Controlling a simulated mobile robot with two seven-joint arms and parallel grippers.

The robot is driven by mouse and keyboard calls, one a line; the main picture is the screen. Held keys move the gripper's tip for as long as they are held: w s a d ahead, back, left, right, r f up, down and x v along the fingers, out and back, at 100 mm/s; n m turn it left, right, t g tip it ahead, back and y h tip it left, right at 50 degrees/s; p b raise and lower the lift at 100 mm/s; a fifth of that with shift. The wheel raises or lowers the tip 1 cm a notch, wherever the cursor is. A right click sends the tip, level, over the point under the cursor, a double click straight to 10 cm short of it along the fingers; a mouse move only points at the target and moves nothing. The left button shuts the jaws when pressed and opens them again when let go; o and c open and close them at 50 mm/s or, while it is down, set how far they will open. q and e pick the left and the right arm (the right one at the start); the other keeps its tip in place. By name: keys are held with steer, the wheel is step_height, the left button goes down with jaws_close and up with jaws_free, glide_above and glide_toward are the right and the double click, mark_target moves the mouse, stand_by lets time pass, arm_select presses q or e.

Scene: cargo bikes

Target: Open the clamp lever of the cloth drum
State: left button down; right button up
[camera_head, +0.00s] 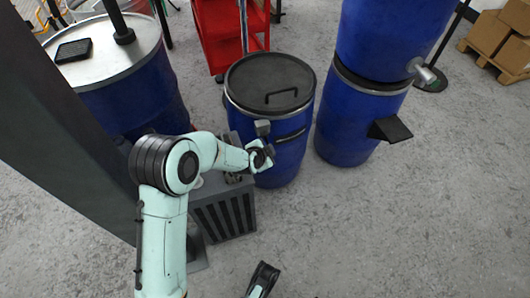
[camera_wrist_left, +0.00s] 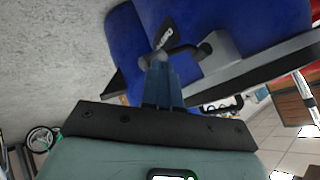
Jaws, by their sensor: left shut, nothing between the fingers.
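A blue drum (camera_head: 278,165) with a black handled lid (camera_head: 270,82) and a metal rim band stands at the centre of the head view. A grey clamp block (camera_head: 262,128) sits on the band at its front. In the left wrist view the drum (camera_wrist_left: 265,22) fills the top, with the grey clamp block (camera_wrist_left: 218,55) and a dark lever part (camera_wrist_left: 190,50). My left gripper (camera_head: 264,157) is shut and empty, its fingers (camera_wrist_left: 160,65) close to the lever; I cannot tell whether they touch. My right gripper (camera_head: 264,276) is low in the head view, its opening unclear.
Two stacked blue drums (camera_head: 350,125) stand close on the right, with a dark wedge-shaped part (camera_head: 390,129) sticking out. Another blue drum (camera_head: 130,105) is at left. A grey ribbed box (camera_head: 226,215) stands below my left arm. A red cart (camera_head: 218,38) is behind. Floor at right is clear.

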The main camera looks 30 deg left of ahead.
arm_select(q)
steer(key=shift+d+f+b, duration=0.1)
steer(key=shift+f+b, duration=0.2)
steer(key=shift+f, duration=1.1)
arm_select(e)
steer(key=shift+s+d+f, duration=0.1)
steer(key=shift+s+f, duration=0.5)
steer(key=shift+s, duration=0.1)
arm_select(q)
steer(key=shift+f, duration=0.1)
arm_select(e)
steer(key=shift+s+g, duration=0.1)
steer(key=shift+g, duration=0.2)
